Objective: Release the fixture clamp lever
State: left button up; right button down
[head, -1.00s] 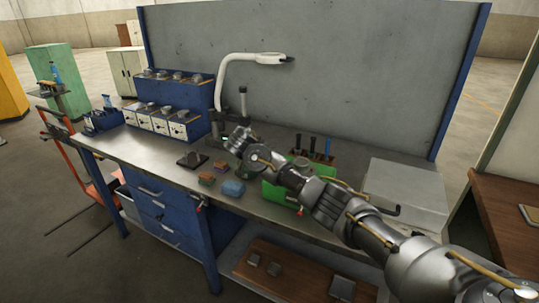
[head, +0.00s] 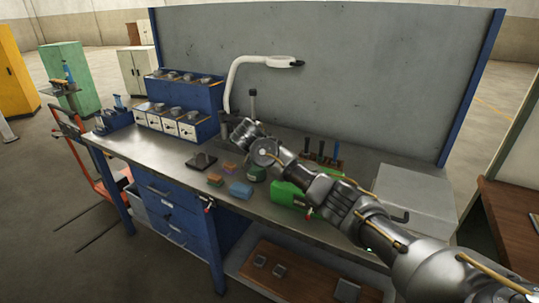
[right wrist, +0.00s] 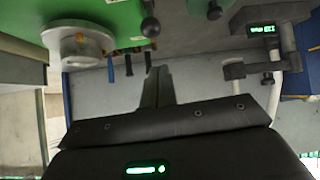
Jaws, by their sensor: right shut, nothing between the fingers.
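In the right wrist view, a dark lever with a black ball end (right wrist: 150,24) hangs in front of a green body (right wrist: 30,18); I cannot tell for sure that it is the clamp lever. A second dark ball (right wrist: 214,11) shows to its right. My right gripper (right wrist: 158,82) is shut and empty, with its fingers below the ball-ended lever in the picture and apart from it. In the head view, my right arm reaches in from the right over the bench, partly hiding the green fixture (head: 288,192). Its fingertips are not clear there. My left gripper is out of view.
The steel workbench (head: 150,158) carries a blue block (head: 241,190), a dark post (head: 252,102), a white lamp (head: 240,68), a tool rack (head: 326,163) and a grey box (head: 415,195).

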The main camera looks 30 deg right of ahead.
jog(key=s+a+r+b, duration=0.1)
jog(key=s+a, duration=0.3)
jog(key=a, duration=0.1)
jog(key=shift+s+a+r+b, duration=0.15)
jog(key=shift+a+r+b, duration=0.2)
jog(key=shift+r+b, duration=0.05)
